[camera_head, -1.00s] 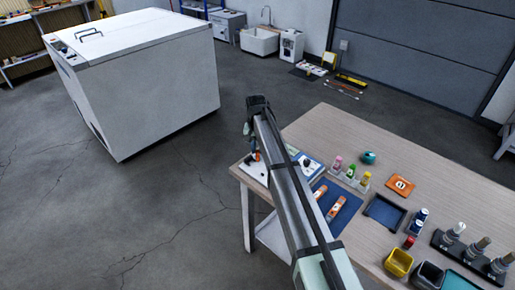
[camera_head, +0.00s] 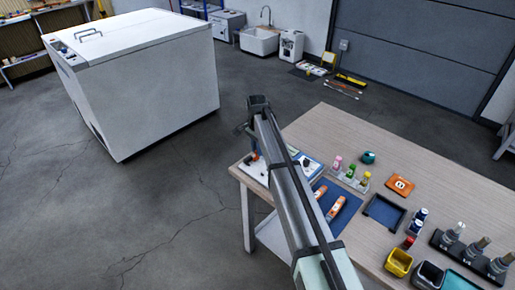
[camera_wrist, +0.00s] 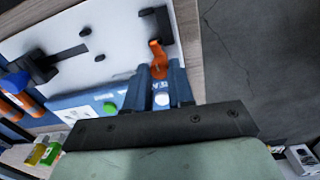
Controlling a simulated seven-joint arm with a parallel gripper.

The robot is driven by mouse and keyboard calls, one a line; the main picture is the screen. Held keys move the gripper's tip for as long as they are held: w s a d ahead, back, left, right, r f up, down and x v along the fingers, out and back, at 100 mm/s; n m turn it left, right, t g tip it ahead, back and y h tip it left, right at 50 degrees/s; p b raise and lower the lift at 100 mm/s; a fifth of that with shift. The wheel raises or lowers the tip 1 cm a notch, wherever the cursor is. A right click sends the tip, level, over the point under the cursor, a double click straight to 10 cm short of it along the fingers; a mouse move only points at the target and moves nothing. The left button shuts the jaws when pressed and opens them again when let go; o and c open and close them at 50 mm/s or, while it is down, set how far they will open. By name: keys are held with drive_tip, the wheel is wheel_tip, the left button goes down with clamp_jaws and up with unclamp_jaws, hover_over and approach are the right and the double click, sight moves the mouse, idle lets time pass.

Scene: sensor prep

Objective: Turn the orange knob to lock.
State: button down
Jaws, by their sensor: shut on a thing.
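The orange knob (camera_wrist: 158,56) stands on a white panel with a blue strip, beside a black block (camera_wrist: 157,22). My gripper (camera_wrist: 157,74) comes from below in the wrist view, with a finger on either side of the knob's lower part. It is shut on the knob. The knob's upper end sticks out past the fingertips, angled slightly. In the head view the orange knob (camera_head: 254,155) shows small at the table's near left corner, partly hidden by my arm. My fingers are hard to make out there.
The panel (camera_wrist: 105,30) carries black fittings and a green button (camera_wrist: 110,107). Orange-capped tubes (camera_head: 336,208) lie on a blue mat. Small coloured bottles (camera_head: 351,171), a blue tray (camera_head: 385,213) and bins stand to the right. Open floor lies left of the table.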

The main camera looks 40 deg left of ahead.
idle(0.5)
drive_tip(key=c, duration=1)
unclamp_jaws()
drive_tip(key=shift+r, duration=0.1)
drive_tip(key=r, duration=1.3)
drive_tip(key=shift+a+r, duration=0.2)
drive_tip(key=shift+r, duration=0.15)
